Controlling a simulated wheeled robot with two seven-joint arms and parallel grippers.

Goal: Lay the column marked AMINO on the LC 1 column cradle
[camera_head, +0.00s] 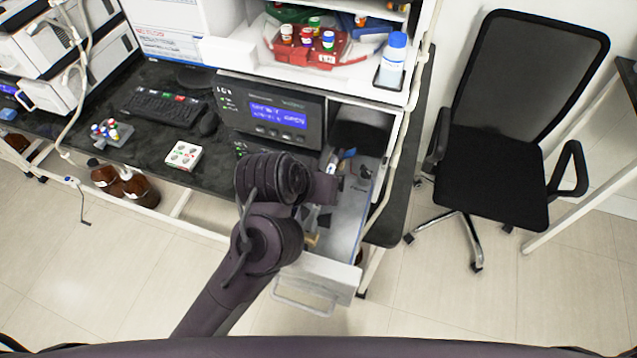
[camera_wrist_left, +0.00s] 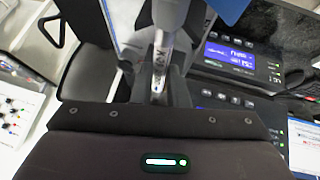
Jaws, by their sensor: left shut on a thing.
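My left gripper (camera_wrist_left: 158,82) is shut on a metallic column (camera_wrist_left: 160,58) in the left wrist view. The column has dark lettering on its side, too small and slanted to read with certainty, so I cannot confirm that it says AMINO. In the head view my left arm reaches over an open drawer (camera_head: 318,268), and its wrist hides the fingers and the held column. I cannot make out the LC 1 column cradle in either view. My right gripper is not in view.
A dark instrument with a lit blue display (camera_head: 277,115) stands left of the drawer. Small items lie in the drawer. A red tray of vials (camera_head: 310,50) and a blue-capped bottle (camera_head: 393,60) sit on the shelf above. A black chair (camera_head: 495,170) stands right.

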